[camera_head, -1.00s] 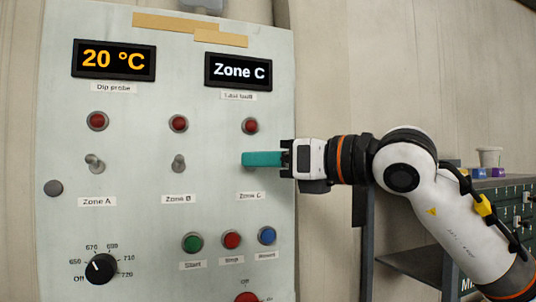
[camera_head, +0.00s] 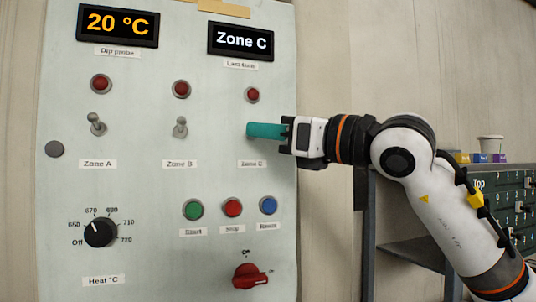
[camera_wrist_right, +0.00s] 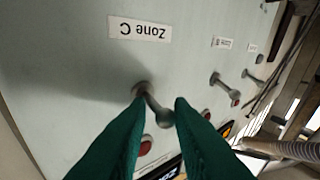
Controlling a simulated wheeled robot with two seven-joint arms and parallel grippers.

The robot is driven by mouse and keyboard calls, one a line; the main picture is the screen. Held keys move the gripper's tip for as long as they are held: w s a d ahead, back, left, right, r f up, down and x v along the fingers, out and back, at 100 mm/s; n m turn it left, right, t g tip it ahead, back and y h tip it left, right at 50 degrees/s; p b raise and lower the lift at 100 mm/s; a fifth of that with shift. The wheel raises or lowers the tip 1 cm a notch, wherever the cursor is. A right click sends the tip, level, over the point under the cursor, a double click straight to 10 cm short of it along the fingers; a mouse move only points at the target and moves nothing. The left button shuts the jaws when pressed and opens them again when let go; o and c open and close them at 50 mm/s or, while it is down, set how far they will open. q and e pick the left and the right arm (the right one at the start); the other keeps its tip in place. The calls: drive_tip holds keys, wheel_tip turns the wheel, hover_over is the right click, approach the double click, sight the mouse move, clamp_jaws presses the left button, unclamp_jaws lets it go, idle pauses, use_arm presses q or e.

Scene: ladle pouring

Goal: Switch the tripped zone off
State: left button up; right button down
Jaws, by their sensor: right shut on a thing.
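The Zone C switch is a grey toggle lever (camera_wrist_right: 152,103) on the pale panel (camera_head: 150,185). In the head view it is hidden behind the teal fingers of my right gripper (camera_head: 250,130). In the wrist view my right gripper (camera_wrist_right: 160,103) has one finger on each side of the lever and is shut on it. The lever leans away from the upside-down "Zone C" label (camera_wrist_right: 140,28). The fault display (camera_head: 240,40) reads "Zone C". The Zone C lamp (camera_head: 252,95) is dark red. My left gripper is not in view.
The Zone A toggle (camera_head: 97,124) and Zone B toggle (camera_head: 180,127) stand to the left, both tilted up. Below are Start, Stop and Reset buttons (camera_head: 232,208), a heat dial (camera_head: 100,232) and a red rotary switch (camera_head: 250,276). A drawer cabinet (camera_head: 512,195) stands right.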

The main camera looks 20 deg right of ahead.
wheel_tip(320, 180, down, 2)
drive_tip(key=n+t+y+b, duration=0.1)
drive_tip(key=n+y+b, duration=0.2)
drive_tip(key=b, duration=0.3)
drive_tip(key=shift+a+f+b, duration=0.1)
drive_tip(key=shift+f+b, duration=0.05)
drive_tip(key=shift+b, duration=0.25)
drive_tip(key=shift+w+n+t+y+b, duration=0.1)
drive_tip(key=shift+n+t+y+b, duration=0.2)
drive_tip(key=shift+n+y+b, duration=0.7)
drive_tip(key=c, duration=1.3)
unclamp_jaws()
drive_tip(key=shift+c, duration=0.2)
drive_tip(key=b+v, duration=0.4)
drive_tip(key=v, duration=0.8)
drive_tip(key=shift+b, duration=0.35)
